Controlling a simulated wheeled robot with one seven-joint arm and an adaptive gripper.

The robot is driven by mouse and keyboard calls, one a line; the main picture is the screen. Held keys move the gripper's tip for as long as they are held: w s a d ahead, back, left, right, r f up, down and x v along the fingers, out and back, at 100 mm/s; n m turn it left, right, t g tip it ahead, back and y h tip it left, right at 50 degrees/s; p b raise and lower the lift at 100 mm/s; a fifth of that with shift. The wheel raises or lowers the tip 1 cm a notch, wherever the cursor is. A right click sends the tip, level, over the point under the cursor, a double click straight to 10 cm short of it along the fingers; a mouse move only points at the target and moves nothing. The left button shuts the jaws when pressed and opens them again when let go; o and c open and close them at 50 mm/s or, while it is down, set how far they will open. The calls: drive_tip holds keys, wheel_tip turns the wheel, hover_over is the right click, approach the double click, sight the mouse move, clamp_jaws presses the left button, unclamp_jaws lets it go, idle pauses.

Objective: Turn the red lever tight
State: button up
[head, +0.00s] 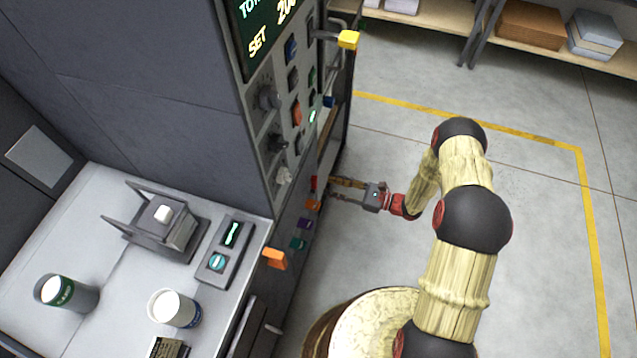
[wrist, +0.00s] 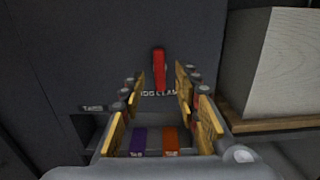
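The red lever (wrist: 159,68) stands upright on the dark cabinet face in the wrist view, above a partly hidden white label. In the head view a small red part (head: 314,184) at the cabinet side seems to be the same lever. My gripper (head: 335,190) reaches to the cabinet from the right. In the wrist view my gripper (wrist: 160,88) is open, with its two yellow-padded fingers left and right of the lever and a gap on both sides. Whether the fingertips reach past the lever is hard to tell.
Purple (wrist: 138,141) and orange (wrist: 170,140) tabs sit below the lever. An orange handle (head: 275,258) and a yellow-tipped handle (head: 348,39) stick out from the cabinet. A grey bench (head: 110,290) holds cups and a small fixture. The floor right of my arm is clear.

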sight(317, 182)
drive_tip(key=shift+b+x, duration=0.4)
drive_tip(key=shift+x, duration=2.35)
drive_tip(key=shift+c, duration=1.4)
clamp_jaws()
